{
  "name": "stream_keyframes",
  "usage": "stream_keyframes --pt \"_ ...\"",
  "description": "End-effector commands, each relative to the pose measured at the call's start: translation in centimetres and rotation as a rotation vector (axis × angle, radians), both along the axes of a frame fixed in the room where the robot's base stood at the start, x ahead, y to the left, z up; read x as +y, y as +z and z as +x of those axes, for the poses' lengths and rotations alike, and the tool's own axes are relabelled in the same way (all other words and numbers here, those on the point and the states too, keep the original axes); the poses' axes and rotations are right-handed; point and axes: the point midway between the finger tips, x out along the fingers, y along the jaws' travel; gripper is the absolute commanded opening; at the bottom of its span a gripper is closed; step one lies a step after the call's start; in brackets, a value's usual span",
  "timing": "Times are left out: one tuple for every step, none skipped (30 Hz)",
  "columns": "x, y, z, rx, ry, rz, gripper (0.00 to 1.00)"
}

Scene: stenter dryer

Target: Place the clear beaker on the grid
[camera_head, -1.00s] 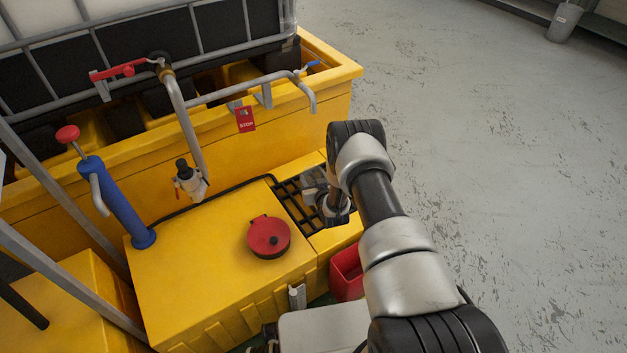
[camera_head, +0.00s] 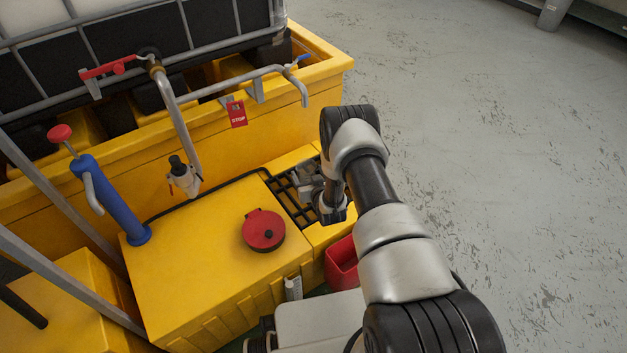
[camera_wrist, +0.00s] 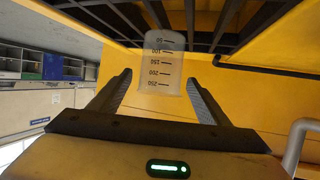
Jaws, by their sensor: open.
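The clear beaker (camera_wrist: 160,68), with dark volume marks, shows in the wrist view with its far end against the dark grid (camera_wrist: 243,14). That view looks upside down, so the beaker seems to stand on the grid; exact contact is hard to tell. My gripper (camera_wrist: 159,80) is open, one finger on each side of the beaker's near end, with visible gaps. In the head view the grid (camera_head: 285,197) is set in the yellow unit, and my gripper (camera_head: 328,209) is over its right part. I cannot make out the beaker there, behind my arm.
A red round lid (camera_head: 263,230) sits on the yellow top beside the grid. A bent pipe with a nozzle (camera_head: 184,178), a blue hand pump (camera_head: 115,205) and a red bin (camera_head: 342,262) are close by. The floor at right is clear.

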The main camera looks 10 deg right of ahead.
Motion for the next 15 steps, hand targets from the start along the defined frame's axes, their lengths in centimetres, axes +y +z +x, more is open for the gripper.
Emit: stream_keyframes --pt "-0.1 0.9 -1.2 0.004 -0.001 0.000 0.70" --pt "-0.2 1.1 -1.8 0.004 -0.001 0.000 0.70" --pt "-0.3 1.5 -2.6 0.003 -0.001 0.000 0.70" --pt "-0.3 1.8 -3.2 0.003 -0.001 0.000 0.70" --pt "-0.4 1.9 -3.9 0.004 -0.001 0.000 0.70" --pt "-0.5 2.2 -4.6 0.003 -0.001 0.000 0.70" --pt "-0.5 2.4 -5.1 0.003 -0.001 -0.001 0.70" --pt "-0.5 2.6 -5.6 0.003 -0.001 -0.001 0.70" --pt "-0.6 2.8 -6.3 0.003 -0.001 -0.001 0.70" --pt "-0.6 3.0 -6.7 0.002 0.000 0.000 0.70" --pt "-0.6 3.1 -7.0 0.002 0.000 0.000 0.70" --pt "-0.6 3.3 -7.4 0.001 0.000 0.000 0.70" --pt "-0.7 3.4 -7.7 0.000 0.000 -0.001 0.70" --pt "-0.7 3.4 -7.9 0.001 0.000 0.000 0.70" --pt "-0.7 3.6 -8.0 0.001 0.000 -0.001 0.70"
